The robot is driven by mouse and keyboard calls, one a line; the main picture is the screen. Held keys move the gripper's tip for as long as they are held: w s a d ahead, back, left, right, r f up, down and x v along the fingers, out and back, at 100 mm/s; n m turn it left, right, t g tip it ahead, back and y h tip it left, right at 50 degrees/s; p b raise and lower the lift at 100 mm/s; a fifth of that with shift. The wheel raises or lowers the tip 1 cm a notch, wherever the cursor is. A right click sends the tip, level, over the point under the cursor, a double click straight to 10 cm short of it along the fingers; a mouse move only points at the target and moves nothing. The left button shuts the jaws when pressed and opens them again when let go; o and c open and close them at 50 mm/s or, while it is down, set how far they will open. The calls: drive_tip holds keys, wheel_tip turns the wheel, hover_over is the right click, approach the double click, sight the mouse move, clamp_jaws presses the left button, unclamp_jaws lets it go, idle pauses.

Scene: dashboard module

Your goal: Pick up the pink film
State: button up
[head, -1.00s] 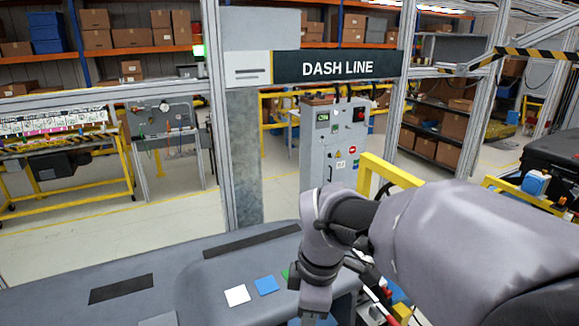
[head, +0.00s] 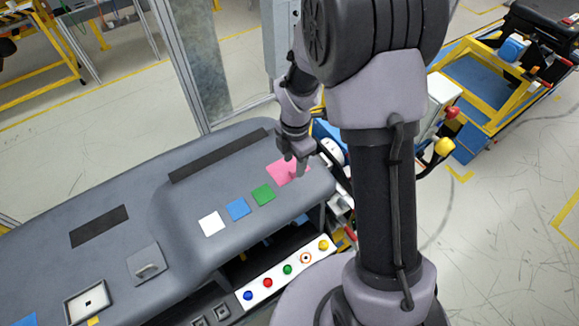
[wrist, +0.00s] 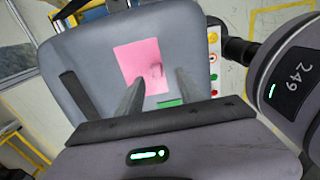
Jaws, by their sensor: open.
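The pink film (head: 284,172) is a flat pink sheet lying on the grey dashboard top, near its right end. My gripper (head: 296,169) is over its right part in the head view and hides some of it. In the wrist view the pink film (wrist: 140,62) lies beyond the fingertips. My gripper (wrist: 158,82) is open there, its two fingers apart with nothing between them. A dark smudge, perhaps a shadow, shows on the film. I cannot tell whether the fingertips touch it.
A green square (head: 263,195), a blue square (head: 237,209) and a white square (head: 211,223) lie in a row left of the film on the dashboard (head: 190,200). A strip with several coloured buttons (head: 288,269) is along its front. Dark vents lie behind.

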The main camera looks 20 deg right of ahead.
sight(293, 170)
drive_tip(key=f, duration=0.4)
drive_tip(key=shift+w+p, duration=0.3)
drive_tip(key=shift+w, duration=0.15)
drive_tip(key=shift+s+r, duration=0.1)
drive_tip(key=shift+s, duration=0.2)
drive_tip(key=c, duration=0.7)
drive_tip(key=shift+w, duration=0.15)
clamp_jaws()
